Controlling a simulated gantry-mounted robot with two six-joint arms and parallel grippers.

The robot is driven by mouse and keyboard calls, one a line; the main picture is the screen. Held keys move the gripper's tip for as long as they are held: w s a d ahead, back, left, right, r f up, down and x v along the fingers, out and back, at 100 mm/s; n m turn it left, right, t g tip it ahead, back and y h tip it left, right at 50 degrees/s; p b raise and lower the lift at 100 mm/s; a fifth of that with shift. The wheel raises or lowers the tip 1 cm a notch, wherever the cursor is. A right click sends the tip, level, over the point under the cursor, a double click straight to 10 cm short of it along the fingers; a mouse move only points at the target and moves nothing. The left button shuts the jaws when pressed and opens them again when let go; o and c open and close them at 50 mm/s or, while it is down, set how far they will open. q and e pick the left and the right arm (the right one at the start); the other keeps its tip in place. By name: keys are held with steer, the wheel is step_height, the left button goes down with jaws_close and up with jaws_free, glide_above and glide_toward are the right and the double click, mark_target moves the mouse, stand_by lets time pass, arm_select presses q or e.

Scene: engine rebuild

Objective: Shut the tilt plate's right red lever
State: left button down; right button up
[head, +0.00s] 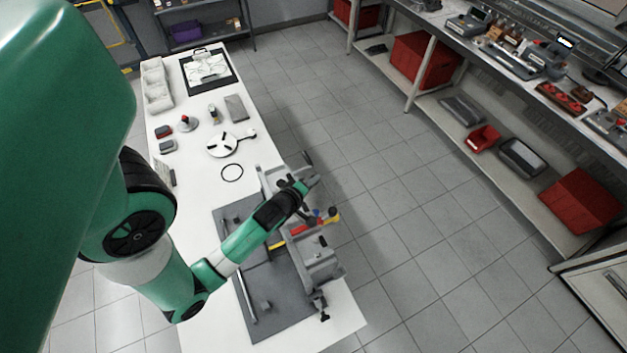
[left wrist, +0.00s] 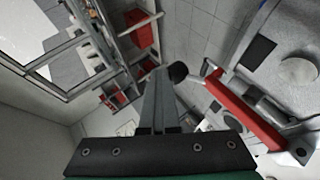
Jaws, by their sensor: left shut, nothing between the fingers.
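My left gripper (head: 312,181) is shut and empty above the grey fixture (head: 322,262) on the white table's right side. In the left wrist view, its closed grey fingers (left wrist: 159,78) point away from the camera. A long red lever (left wrist: 246,112) slants to the right of the fingers in that view, apart from them. A dark round knob (left wrist: 178,72) shows right beside the fingertips; I cannot tell if they touch. In the head view, a small red part (head: 299,229) shows below the gripper, partly hidden by my arm. Which lever it is cannot be told.
A dark grey mat (head: 287,318) lies under the fixture on the white table (head: 195,262). A black ring (head: 232,173) and a round white plate (head: 222,145) lie farther back. Open floor is to the right, then shelves with red bins (head: 580,202).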

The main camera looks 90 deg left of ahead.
arm_select(q)
steer(key=shift+s+d+f, duration=0.15)
steer(key=shift+f, duration=0.15)
steer(key=s+d+r+p, duration=0.1)
steer(key=d+r+p, duration=0.4)
steer(key=r, duration=0.7)
steer(key=shift+s+d+r, duration=0.15)
steer(key=shift+d, duration=1.05)
arm_select(e)
steer(key=shift+h, duration=0.3)
steer(key=r, duration=0.2)
steer(key=d+r, duration=0.1)
steer(key=r, duration=0.2)
steer(key=shift+s+d+r, duration=0.15)
steer(key=shift+s, duration=0.05)
